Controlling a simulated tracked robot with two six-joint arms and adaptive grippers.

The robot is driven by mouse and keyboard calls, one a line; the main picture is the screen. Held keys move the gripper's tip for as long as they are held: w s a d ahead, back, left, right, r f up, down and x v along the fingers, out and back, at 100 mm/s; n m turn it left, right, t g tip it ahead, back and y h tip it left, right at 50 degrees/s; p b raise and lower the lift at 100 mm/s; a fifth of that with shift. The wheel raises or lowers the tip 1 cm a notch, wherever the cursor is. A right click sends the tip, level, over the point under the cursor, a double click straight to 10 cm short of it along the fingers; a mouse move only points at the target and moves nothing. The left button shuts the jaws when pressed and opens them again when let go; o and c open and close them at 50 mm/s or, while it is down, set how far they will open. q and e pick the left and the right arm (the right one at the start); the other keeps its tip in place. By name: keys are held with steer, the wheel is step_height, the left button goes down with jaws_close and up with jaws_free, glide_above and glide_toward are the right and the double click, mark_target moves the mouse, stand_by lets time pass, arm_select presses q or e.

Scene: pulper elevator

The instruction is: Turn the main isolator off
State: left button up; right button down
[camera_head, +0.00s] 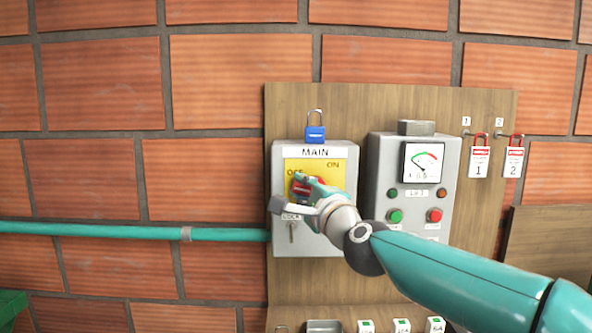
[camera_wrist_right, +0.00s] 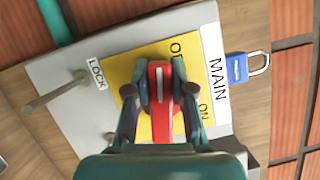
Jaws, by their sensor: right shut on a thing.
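The main isolator (camera_head: 342,236) is a grey box labelled MAIN with a yellow plate marked OFF at left and ON at right. Its red handle (camera_wrist_right: 160,92) shows in the right wrist view, with a white-marked end towards the OFF side. My right gripper (camera_wrist_right: 159,90) is shut on the handle, one finger on each side. In the head view my right gripper (camera_head: 304,186) covers much of the handle and part of the OFF label. My left gripper is not in view.
A blue padlock (camera_head: 316,134) stands on the box. The LOCK tab (camera_wrist_right: 55,92) sticks out below the plate. To the right are a grey meter box (camera_head: 384,165) with buttons and hanging tags numbered 1 (camera_head: 479,162) and 2 (camera_head: 513,162). A teal pipe (camera_head: 100,230) runs left.

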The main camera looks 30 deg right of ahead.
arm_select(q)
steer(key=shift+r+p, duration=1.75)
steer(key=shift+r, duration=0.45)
arm_select(e)
steer(key=shift+w+a+f+n+g, duration=0.15)
steer(key=shift+n+g, duration=0.1)
steer(key=shift+n, duration=0.5)
steer(key=shift+s+d+f+n+g, duration=0.15)
steer(key=shift+n+g, duration=0.1)
steer(key=shift+n, duration=0.5)
steer(key=shift+w+a, duration=0.1)
steer(key=c, duration=1.4)
jaws_free()
steer(key=o, duration=0.4)
steer(key=shift+w, duration=0.15)
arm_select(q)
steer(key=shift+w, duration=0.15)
arm_select(e)
steer(key=shift+s, duration=0.2)
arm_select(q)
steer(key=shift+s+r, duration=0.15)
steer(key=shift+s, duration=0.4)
arm_select(e)
steer(key=s+a, duration=0.2)
steer(key=s, duration=0.9)
steer(key=shift+s, duration=0.25)
